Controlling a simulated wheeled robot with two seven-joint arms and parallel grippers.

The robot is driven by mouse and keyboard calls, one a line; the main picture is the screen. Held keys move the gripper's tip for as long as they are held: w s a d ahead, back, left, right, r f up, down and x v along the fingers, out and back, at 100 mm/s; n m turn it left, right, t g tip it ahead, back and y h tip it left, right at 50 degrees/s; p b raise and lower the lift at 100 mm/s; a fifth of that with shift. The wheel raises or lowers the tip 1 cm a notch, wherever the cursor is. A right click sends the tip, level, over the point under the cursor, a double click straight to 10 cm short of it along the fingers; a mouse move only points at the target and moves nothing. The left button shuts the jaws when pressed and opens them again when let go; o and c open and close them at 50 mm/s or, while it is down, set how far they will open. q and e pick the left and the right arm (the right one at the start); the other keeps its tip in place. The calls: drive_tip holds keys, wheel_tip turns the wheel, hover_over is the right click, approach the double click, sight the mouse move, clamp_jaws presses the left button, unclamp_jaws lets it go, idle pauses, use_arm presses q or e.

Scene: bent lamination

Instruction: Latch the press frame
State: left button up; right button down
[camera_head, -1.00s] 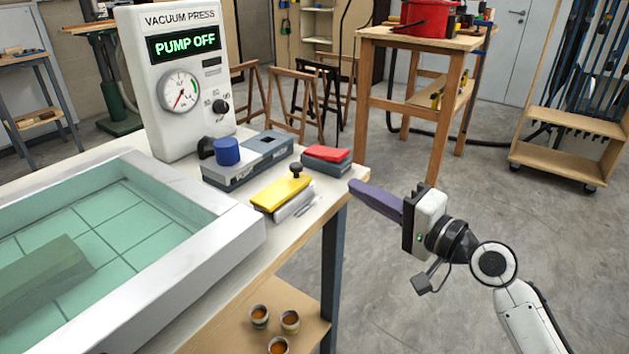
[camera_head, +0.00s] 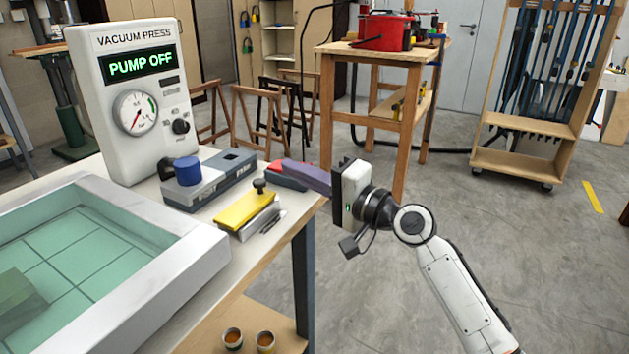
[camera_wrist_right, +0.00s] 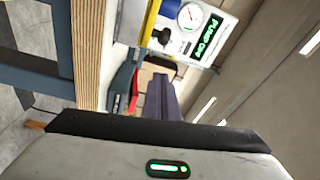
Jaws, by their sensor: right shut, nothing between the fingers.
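The press frame (camera_head: 200,256) is a pale, thick-rimmed box at the lower left of the head view, with a green gridded sheet (camera_head: 75,245) inside and a green block (camera_head: 18,300) under it. No latch can be made out on the visible part of the frame. The vacuum press control box (camera_head: 140,160) stands behind it and reads "PUMP OFF"; it also shows in the wrist view (camera_wrist_right: 183,45). My right gripper (camera_head: 290,172) is shut and empty, its purple fingers (camera_wrist_right: 162,98) pointing left above the bench's right end. My left gripper is out of view.
On the bench are a grey sharpening stone block (camera_head: 225,170) with a blue cap (camera_head: 188,170), a yellow-topped tool (camera_head: 245,208) and a red-and-blue block (camera_head: 277,168) close by the right fingers. Small cups (camera_head: 233,338) sit on the lower shelf. Open floor lies to the right.

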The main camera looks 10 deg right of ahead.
sight(246, 207)
drive_tip(key=x, duration=0.3)
drive_tip(key=shift+s+a+f+p, duration=0.1)
drive_tip(key=shift+s+a+p, duration=0.15)
drive_tip(key=shift+s, duration=0.35)
drive_tip(key=shift+s+a+f+p, duration=0.1)
drive_tip(key=shift+s+a, duration=0.15)
drive_tip(key=shift+s, duration=0.4)
drive_tip(key=shift+s+a+f, duration=0.1)
drive_tip(key=shift+s+a, duration=0.05)
drive_tip(key=shift+s, duration=0.15)
drive_tip(key=shift+s+a+f, duration=0.1)
drive_tip(key=shift+s+a, duration=0.05)
drive_tip(key=shift+s, duration=0.2)
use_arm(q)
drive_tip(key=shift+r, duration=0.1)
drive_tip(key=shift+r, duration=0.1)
